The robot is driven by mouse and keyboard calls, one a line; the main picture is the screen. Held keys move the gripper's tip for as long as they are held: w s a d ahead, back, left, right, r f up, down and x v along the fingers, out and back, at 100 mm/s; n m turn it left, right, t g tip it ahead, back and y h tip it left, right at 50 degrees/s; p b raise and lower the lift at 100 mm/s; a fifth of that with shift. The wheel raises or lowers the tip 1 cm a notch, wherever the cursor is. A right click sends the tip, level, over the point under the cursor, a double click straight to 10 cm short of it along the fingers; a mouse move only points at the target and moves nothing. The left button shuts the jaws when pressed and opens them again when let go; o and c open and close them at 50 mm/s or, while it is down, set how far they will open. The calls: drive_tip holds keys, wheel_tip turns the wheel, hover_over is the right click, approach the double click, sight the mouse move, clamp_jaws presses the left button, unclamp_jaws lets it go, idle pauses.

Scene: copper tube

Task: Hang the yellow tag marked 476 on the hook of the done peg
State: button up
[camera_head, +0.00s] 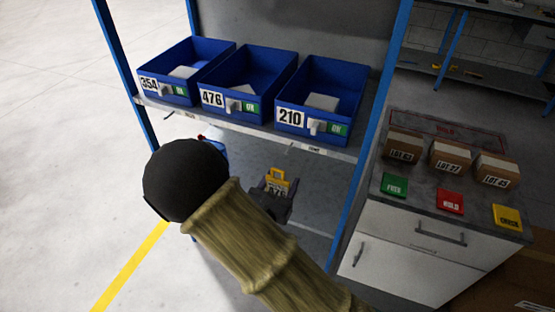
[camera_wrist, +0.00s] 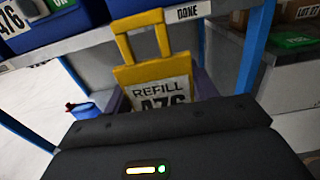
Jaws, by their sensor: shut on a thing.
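The yellow tag (camera_head: 278,178) has a loop handle on top and a white label. In the wrist view, the tag (camera_wrist: 158,72) reads REFILL above a partly hidden 476. My gripper (camera_head: 274,192) is shut on its lower part and holds it upright, handle up, below the shelf's front edge. In the wrist view, my gripper (camera_wrist: 162,98) hides the tag's bottom. The DONE label (camera_wrist: 187,12) is on the shelf edge, above and right of the handle. It also shows in the head view (camera_head: 314,150). I cannot clearly make out the done peg's hook. The handle looks empty.
Blue bins marked 354 (camera_head: 150,88), 476 (camera_head: 213,100) and 210 (camera_head: 290,119) stand on the shelf. A blue post (camera_head: 352,205) is to the right. Beyond it, a cabinet (camera_head: 420,235) carries boxes and coloured cards. A blue container (camera_wrist: 82,109) is low at left.

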drive_tip(key=shift+a+r, duration=0.5)
drive_tip(key=shift+a, duration=0.05)
drive_tip(key=shift+s, duration=0.1)
drive_tip(key=shift+d, duration=0.1)
drive_tip(key=f+b+x, duration=0.1)
drive_tip(key=x, duration=0.9)
drive_tip(key=shift+f, duration=0.35)
idle(0.7)
idle(0.5)
drive_tip(key=o, duration=1)
